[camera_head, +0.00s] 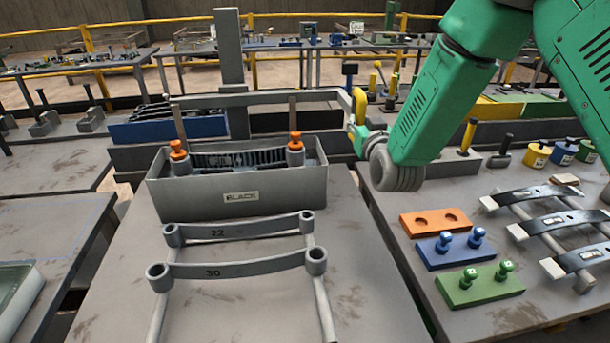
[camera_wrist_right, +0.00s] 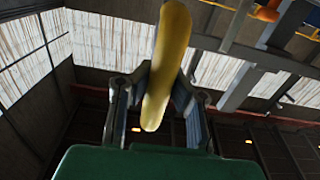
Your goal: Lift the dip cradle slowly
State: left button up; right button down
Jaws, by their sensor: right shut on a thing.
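The dip cradle (camera_head: 250,98) is a grey bar spanning above a grey tank (camera_head: 210,200) labelled BLACK. A yellow handle (camera_head: 359,106) is at its right end. Two brown rods with orange collars (camera_head: 179,149) stand below the bar, at the tank's left and right. A dark ribbed piece (camera_head: 235,160) shows inside the tank; its lower part is hidden. My right gripper (camera_head: 356,128) is at the yellow handle, partly hidden by my green arm. In the right wrist view, the yellow handle (camera_wrist_right: 166,65) stands between the fingers of my right gripper (camera_wrist_right: 157,88). My left gripper is not in view.
Curved bars marked 22 (camera_head: 235,229) and 30 (camera_head: 230,271) lie on a rack before the tank. A grey post (camera_head: 229,60) rises behind it. Orange (camera_head: 436,222), blue (camera_head: 450,250) and green (camera_head: 480,286) blocks and several leaf springs lie on the right table.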

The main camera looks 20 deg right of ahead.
aim_at(363, 93)
jog(key=shift+d+r+p, duration=0.1)
jog(key=shift+r+p, duration=1.9)
jog(key=shift+r, duration=1.3)
jog(key=shift+w+r, duration=0.1)
jog(key=shift+r, duration=0.2)
jog(key=c, duration=1.8)
grip_release()
jog(key=o, duration=0.5)
jog(key=shift+s+r, duration=0.1)
jog(key=shift+s, duration=0.45)
jog(key=shift+w+f, duration=0.35)
jog(key=shift+w, duration=0.05)
jog(key=shift+s, duration=0.15)
